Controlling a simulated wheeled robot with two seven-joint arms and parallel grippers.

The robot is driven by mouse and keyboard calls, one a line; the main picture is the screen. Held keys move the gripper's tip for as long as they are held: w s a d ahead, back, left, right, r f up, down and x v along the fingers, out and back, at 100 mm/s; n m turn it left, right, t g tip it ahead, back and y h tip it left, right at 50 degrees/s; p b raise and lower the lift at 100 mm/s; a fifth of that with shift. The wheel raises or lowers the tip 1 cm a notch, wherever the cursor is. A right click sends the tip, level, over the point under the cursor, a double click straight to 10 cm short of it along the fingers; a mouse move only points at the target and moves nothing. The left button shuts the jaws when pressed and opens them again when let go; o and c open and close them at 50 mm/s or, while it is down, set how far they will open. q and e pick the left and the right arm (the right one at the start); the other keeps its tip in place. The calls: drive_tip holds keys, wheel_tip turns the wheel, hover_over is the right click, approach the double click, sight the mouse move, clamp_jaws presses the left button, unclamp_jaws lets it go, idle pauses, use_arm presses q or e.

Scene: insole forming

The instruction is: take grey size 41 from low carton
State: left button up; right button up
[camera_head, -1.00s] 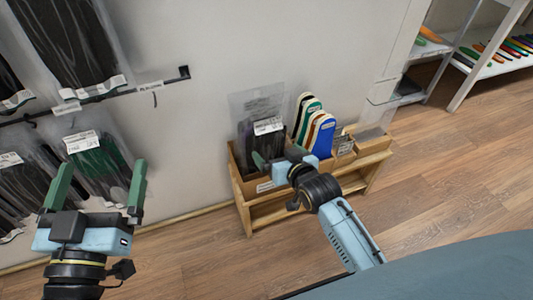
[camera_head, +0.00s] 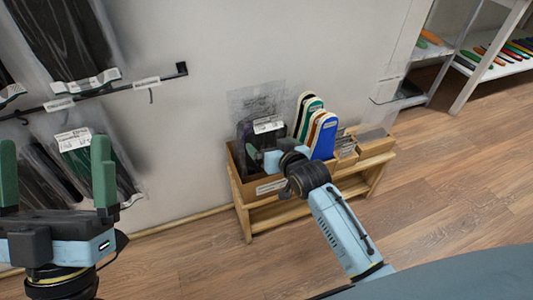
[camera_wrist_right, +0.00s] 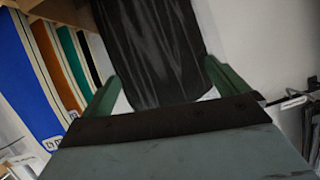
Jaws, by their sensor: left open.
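A clear bag with dark insoles (camera_head: 247,133) and a white label stands upright at the left end of the low carton (camera_head: 236,170). The label print is too small to read, so I cannot tell its size. My right gripper (camera_head: 258,157) is at this bag, low in front of it. In the right wrist view its green fingers are spread, with the dark insole (camera_wrist_right: 155,45) showing between and beyond them. I see no clear grip on it. My left gripper (camera_head: 55,175) is open and empty at the far left, in front of the hanging bags.
White, green, brown and blue insoles (camera_head: 322,138) stand just right of the dark bag. The carton sits on a low wooden bench (camera_head: 290,212) against the wall. Bagged insoles (camera_head: 75,40) hang on hooks at left. A white shelf (camera_head: 490,65) stands at far right. The floor in front is clear.

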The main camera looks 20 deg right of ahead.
drive_tip(key=c, duration=1.2)
drive_tip(key=shift+o, duration=0.2)
drive_tip(key=shift+r, duration=0.15)
